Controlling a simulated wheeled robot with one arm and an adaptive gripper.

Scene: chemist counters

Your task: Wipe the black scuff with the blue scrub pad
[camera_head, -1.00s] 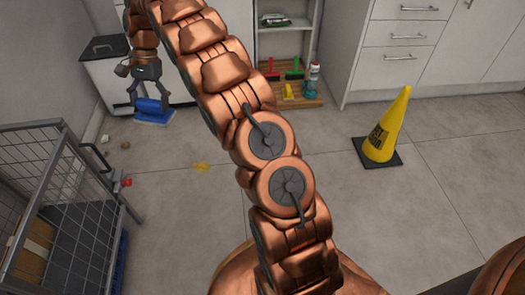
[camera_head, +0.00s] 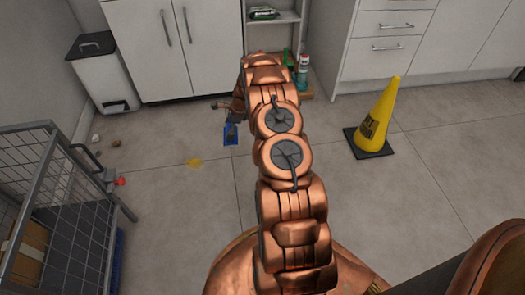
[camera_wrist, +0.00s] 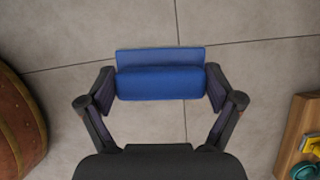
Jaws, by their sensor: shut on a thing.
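The blue scrub pad (camera_wrist: 160,83) is in the wrist view, a dark blue block with a flatter blue strip along its far side. My gripper (camera_wrist: 161,90) is shut on it, one finger at each end. In the head view the pad (camera_head: 230,134) shows small, below my gripper (camera_head: 231,124), which is partly hidden by my arm. I cannot tell its height above the floor. No black scuff shows in either view; my arm covers part of the floor.
A wire trolley (camera_head: 75,205) stands left, a yellow wet-floor cone (camera_head: 379,120) right. A white bin (camera_head: 103,75) and cabinets line the back. A wooden board (camera_wrist: 291,135) with items is at right in the wrist view.

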